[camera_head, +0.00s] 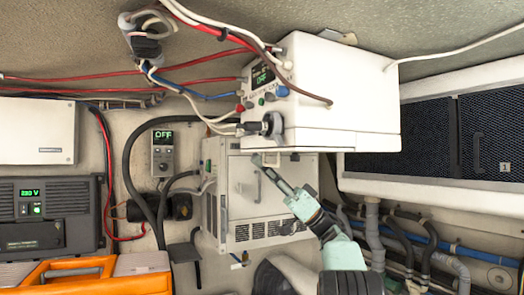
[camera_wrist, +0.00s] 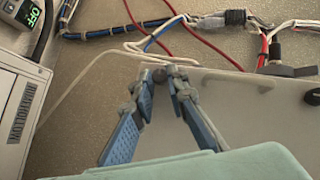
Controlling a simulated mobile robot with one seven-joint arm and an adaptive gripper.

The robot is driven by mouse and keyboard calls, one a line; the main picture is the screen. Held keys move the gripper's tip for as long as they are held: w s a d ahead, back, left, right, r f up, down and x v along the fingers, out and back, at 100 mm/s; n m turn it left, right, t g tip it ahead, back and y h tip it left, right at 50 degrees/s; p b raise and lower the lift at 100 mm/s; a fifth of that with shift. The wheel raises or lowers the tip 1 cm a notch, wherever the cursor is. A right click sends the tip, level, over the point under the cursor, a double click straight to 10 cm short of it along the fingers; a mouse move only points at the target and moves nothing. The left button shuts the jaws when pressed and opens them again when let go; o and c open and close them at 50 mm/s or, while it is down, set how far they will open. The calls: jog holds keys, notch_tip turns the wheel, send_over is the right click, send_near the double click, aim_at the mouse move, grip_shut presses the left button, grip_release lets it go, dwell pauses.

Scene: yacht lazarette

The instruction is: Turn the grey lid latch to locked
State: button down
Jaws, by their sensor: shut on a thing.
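My gripper (camera_head: 262,167) reaches up from the lower right in the head view, to the front of a pale grey box (camera_head: 245,207) below the white unit. In the wrist view its two blue-padded fingers (camera_wrist: 165,80) come together at the tips on a small dark grey piece (camera_wrist: 158,74), which appears to be the grey lid latch. The fingers cover most of it, so its turn position cannot be told. In the head view the fingertips lie just under the white unit and hide the latch.
The white unit (camera_head: 345,110) with an OFF display hangs close above my gripper. Cables (camera_head: 155,170) run to the left, and grey hoses (camera_head: 373,230) stand to the right. An orange case (camera_head: 140,265) sits at lower left. A mesh-fronted locker (camera_head: 430,130) is at right.

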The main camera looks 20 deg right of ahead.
jog(key=g+p, duration=0.1)
jog(key=n+g, duration=0.1)
jog(key=shift+w+r+g+y+p, duration=0.1)
jog(key=shift+r+g+y+p, duration=0.2)
jog(key=shift+y+p, duration=0.1)
jog(key=shift+f+n+g+p, duration=0.15)
jog(key=shift+n+g+p, duration=0.15)
jog(key=shift+g, duration=0.2)
jog(key=c, duration=1.9)
grip_release()
jog(key=shift+f, duration=0.15)
jog(key=v, duration=1.2)
jog(key=shift+w+a, duration=0.1)
jog(key=shift+a, duration=0.05)
